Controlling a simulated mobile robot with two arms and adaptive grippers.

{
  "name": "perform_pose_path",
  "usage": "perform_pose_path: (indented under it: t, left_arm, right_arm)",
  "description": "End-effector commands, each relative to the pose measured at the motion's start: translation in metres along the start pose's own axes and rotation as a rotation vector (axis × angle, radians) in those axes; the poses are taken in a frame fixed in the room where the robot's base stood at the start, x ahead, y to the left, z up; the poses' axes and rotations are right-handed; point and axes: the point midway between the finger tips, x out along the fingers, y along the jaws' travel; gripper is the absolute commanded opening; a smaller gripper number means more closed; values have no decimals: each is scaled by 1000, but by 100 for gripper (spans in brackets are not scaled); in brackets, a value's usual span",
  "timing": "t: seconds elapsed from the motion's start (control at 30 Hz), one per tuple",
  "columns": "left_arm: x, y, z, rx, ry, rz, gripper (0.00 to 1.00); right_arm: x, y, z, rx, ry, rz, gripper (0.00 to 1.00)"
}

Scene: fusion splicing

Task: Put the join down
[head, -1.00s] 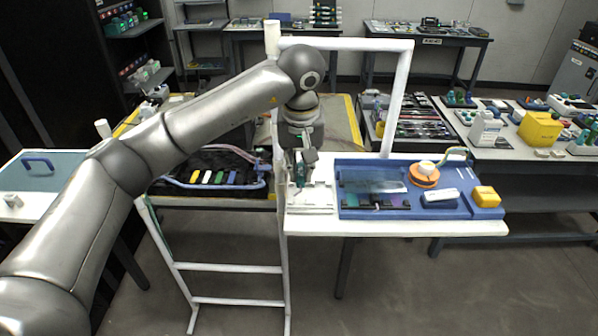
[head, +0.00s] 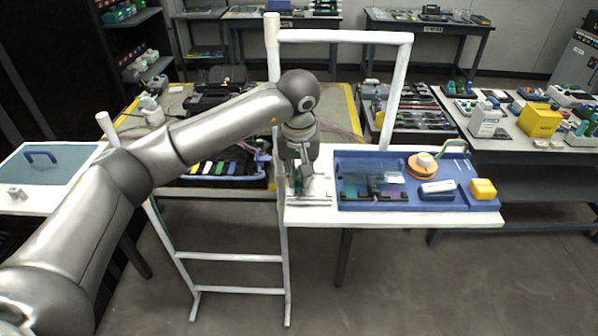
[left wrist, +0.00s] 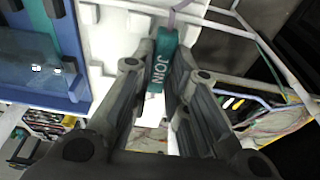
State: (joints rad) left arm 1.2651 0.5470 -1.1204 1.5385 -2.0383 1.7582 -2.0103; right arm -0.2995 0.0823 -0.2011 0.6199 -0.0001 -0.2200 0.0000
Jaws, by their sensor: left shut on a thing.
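The join is a teal block with "JOIN" printed on it (left wrist: 160,68), seen in the left wrist view between the fingers of my left gripper (left wrist: 163,85). The gripper is shut on it. In the head view my left gripper (head: 299,185) points down over the left end of the white table (head: 420,221), close above a pale holder plate (head: 318,193). The join is small and partly hidden by the fingers there. I cannot tell whether it touches the plate. My right gripper is not in view.
A blue tray (head: 408,204) sits right of the gripper, with an orange spool (head: 420,172), a white-topped device (head: 437,187) and a yellow box (head: 483,188). A white frame (head: 345,37) rises behind. A black case with coloured pieces (head: 225,170) lies left.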

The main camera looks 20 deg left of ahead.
Motion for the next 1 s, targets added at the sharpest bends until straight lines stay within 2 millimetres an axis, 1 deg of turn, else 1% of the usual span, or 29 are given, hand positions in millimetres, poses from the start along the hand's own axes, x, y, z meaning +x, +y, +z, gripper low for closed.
perform_pose_path:
  t: [0.13, 0.23, 0.27, 0.4, 0.43, 0.77, 0.87, 0.97, 1.0]
  left_arm:
    - [6, 0, 1, -1, 0, 0, 2]
    - [5, 0, 1, -1, 0, 1, 2]
    - [5, 0, 1, -1, 0, 0, 17]
    - [5, 0, 1, -1, 0, 0, 35]
    - [5, 0, 1, -1, 0, 0, 37]
    - [3, 0, 1, 0, 0, 0, 37]
    - [-3, 0, 0, 0, 0, 0, 37]
    - [-13, 0, -2, 0, -1, 0, 37]
    - [-16, 0, -3, 0, 4, 2, 37]
  right_arm:
    - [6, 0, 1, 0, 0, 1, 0]
    - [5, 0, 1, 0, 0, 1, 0]
    - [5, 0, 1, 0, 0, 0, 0]
    - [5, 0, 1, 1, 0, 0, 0]
    - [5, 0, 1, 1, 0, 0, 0]
    - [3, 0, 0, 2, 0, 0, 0]
    - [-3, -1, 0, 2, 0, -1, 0]
    - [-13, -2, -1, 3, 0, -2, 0]
    - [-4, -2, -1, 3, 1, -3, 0]
